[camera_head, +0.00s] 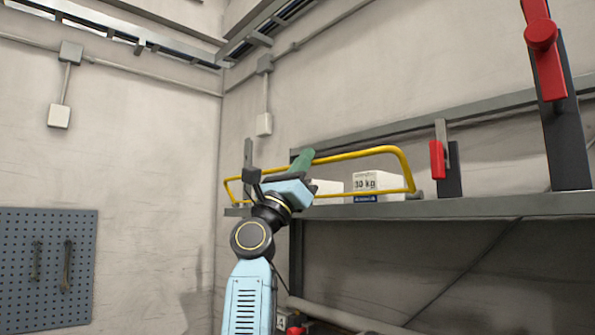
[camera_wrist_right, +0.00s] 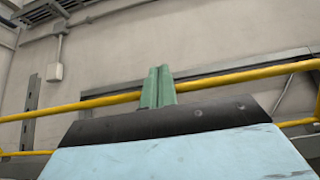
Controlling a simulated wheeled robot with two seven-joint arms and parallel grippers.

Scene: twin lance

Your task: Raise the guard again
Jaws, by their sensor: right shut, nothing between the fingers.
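The guard is a yellow tube frame (camera_head: 365,152) along the front of the shelf. Its top rail stands above the shelf edge, with a bent end at the right. The rail also crosses the right wrist view (camera_wrist_right: 235,75). My right gripper (camera_head: 303,160) is at the left part of the guard, its green fingers pointing up. The fingers (camera_wrist_right: 158,87) are shut together with nothing between them. The rail passes behind them in the wrist view; I cannot tell whether they touch it. My left gripper is not in view.
A grey shelf (camera_head: 480,206) carries a white box marked 30 kg (camera_head: 378,183). To the right are a small red handle (camera_head: 437,160) and a large red lever (camera_head: 545,60) on dark posts. A pegboard (camera_head: 45,270) with wrenches hangs at left. The space between pegboard and arm looks clear.

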